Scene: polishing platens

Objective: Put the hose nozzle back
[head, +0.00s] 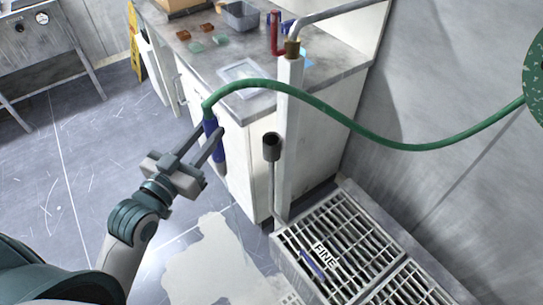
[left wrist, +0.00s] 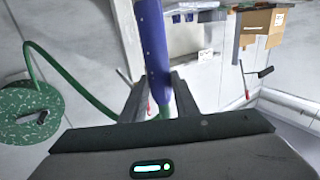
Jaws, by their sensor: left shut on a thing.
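My left gripper (head: 211,134) is shut on the blue hose nozzle (head: 217,152), which hangs steeply with the green hose (head: 330,121) leaving its upper end. In the left wrist view the blue nozzle (left wrist: 153,45) stands between the two dark fingers (left wrist: 159,98). A dark round cup-shaped holder (head: 271,147) on a thin post stands to the right of the nozzle, with a gap between them. My right gripper is in neither view.
A white post with a brass tap (head: 291,48) rises beside the holder. A cabinet with a grey worktop (head: 262,106) stands behind. A floor grate marked FINE (head: 345,236) lies at lower right. The green speckled reel (left wrist: 30,112) is on the wall.

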